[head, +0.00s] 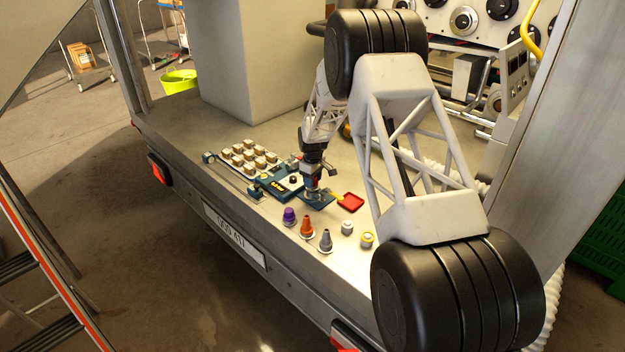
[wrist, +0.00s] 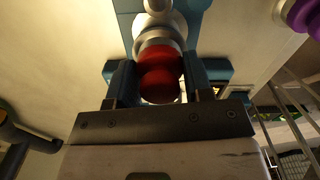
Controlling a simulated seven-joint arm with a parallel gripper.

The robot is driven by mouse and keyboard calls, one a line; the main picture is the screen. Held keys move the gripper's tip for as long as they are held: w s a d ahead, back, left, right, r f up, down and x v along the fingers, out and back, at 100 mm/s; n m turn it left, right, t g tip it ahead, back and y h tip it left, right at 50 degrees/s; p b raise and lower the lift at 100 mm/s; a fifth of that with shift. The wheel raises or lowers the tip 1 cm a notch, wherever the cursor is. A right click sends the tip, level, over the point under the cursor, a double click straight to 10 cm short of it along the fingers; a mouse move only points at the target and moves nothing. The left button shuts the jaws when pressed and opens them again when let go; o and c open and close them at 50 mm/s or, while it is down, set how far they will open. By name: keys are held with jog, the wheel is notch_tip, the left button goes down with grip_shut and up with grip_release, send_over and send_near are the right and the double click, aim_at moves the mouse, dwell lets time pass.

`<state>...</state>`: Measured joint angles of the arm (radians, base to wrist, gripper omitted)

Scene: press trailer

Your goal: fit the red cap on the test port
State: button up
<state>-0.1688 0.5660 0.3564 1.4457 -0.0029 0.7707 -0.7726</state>
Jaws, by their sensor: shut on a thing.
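My gripper (head: 312,186) points down over a small teal base plate (head: 320,203) on the metal deck. In the wrist view its two teal-grey jaws (wrist: 160,78) are shut on the red cap (wrist: 160,62), one on each side. The cap is rounded and has a narrower waist. Just beyond it, in line with it, is a silver ringed metal fitting (wrist: 160,36), which looks like the test port, on a teal block. The cap's end is at or very near this fitting; I cannot tell whether it is seated. The arm hides most of this in the head view.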

jog(key=shift+f, duration=0.5)
jog(key=o, duration=0.9)
jog(key=shift+r, duration=5.45)
jog(key=shift+r, duration=0.1)
jog(key=shift+r, duration=4.45)
